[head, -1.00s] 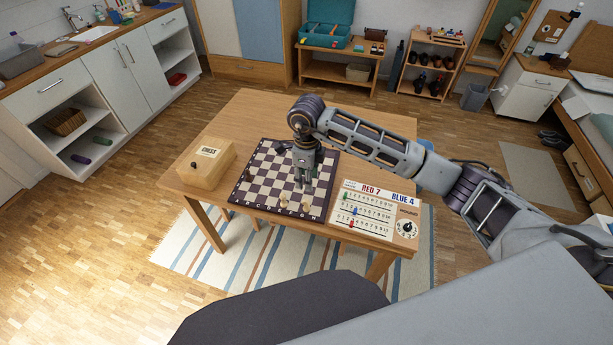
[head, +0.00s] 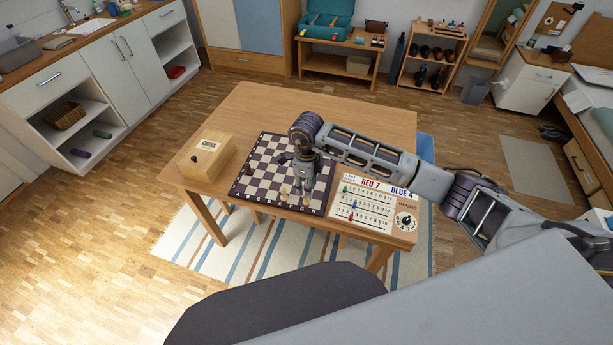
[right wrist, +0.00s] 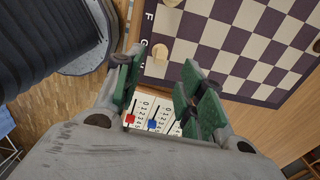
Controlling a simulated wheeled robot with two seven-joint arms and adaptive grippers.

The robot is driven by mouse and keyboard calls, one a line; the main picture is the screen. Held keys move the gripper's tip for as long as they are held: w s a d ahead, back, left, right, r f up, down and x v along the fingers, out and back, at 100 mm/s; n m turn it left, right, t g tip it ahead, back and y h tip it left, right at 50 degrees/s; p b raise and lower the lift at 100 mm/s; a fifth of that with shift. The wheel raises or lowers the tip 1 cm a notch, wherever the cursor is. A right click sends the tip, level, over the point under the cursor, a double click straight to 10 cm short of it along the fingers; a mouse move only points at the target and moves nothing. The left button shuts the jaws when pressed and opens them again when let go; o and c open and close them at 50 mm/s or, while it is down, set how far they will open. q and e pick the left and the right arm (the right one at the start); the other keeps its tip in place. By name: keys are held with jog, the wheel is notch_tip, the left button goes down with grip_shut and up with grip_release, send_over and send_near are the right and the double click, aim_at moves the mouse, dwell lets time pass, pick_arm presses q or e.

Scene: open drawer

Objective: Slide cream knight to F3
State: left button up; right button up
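The chessboard (head: 262,198) lies on the wooden table with its lettered edge toward me. Two small cream pieces stand near that edge: one (head: 284,193) left of my right gripper, one (head: 306,200) just in front of it. In the right wrist view one cream piece (right wrist: 160,52) stands near the G and H letters, beyond the fingertips, and another (right wrist: 172,3) is at the top edge. I cannot tell which piece is the knight. My right gripper (head: 303,188) points down over the front right of the board. Its green-padded fingers (right wrist: 165,92) are apart and empty. My left gripper is not in view.
A wooden chess box (head: 207,160) stands left of the board. A scoreboard (head: 375,210) with sliders and a dial lies close to its right. A dark piece (head: 250,170) stands at the board's left edge. The table's far part is clear.

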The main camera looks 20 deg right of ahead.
jog(key=shift+f+p, duration=0.3)
jog(key=shift+f, duration=3.3)
jog(key=shift+c, duration=0.5)
grip_shut()
